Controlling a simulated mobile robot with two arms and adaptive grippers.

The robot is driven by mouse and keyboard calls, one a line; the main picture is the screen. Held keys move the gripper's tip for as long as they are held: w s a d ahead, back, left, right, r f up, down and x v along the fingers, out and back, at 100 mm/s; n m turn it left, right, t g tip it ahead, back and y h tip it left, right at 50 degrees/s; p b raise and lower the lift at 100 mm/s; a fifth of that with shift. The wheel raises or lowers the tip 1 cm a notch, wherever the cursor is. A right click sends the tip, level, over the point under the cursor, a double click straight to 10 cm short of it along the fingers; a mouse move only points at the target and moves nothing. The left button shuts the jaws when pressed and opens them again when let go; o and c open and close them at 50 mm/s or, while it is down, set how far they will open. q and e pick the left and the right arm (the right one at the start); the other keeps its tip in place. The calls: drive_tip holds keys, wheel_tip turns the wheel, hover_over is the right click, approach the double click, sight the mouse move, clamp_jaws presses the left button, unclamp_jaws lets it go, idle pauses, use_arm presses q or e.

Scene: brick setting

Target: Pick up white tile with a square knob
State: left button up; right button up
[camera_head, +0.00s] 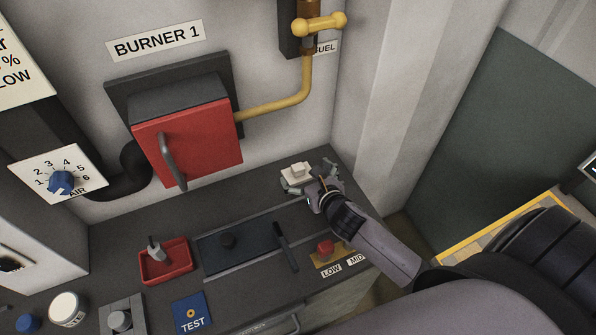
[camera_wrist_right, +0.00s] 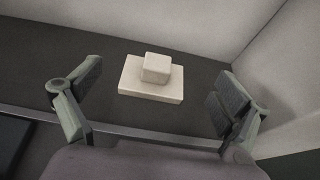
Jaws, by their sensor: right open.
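The white tile (camera_head: 290,179) with a square knob (camera_head: 297,169) lies flat on the dark bench top, near its back right corner. In the right wrist view the tile (camera_wrist_right: 150,93) and its knob (camera_wrist_right: 156,68) show fully, a little beyond the fingertips and between them sideways. My right gripper (camera_head: 308,178) comes in from the right and is open around the near side of the tile in the head view. In the wrist view the right gripper (camera_wrist_right: 155,97) has its fingers wide apart with nothing between the pads. My left gripper is not in view.
A red burner door (camera_head: 190,140) stands at the back left. A red tray (camera_head: 165,263), a dark recessed panel (camera_head: 235,250), a black lever (camera_head: 286,247) and a red button (camera_head: 325,247) occupy the bench. Walls stand behind and right of the tile.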

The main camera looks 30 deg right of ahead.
sight(299, 169)
drive_tip(key=shift+w+f, duration=0.1)
drive_tip(key=shift+w, duration=0.15)
drive_tip(key=p+x, duration=0.1)
drive_tip(key=x, duration=0.3)
drive_tip(key=shift+a+f, duration=0.15)
drive_tip(key=shift+f, duration=0.05)
drive_tip(key=shift+w+f, duration=0.2)
drive_tip(key=shift+w, duration=0.05)
drive_tip(key=c, duration=0.4)
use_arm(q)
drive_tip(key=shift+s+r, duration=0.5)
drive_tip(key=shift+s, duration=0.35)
use_arm(e)
drive_tip(key=c, duration=1.4)
drive_tip(key=shift+r, duration=0.1)
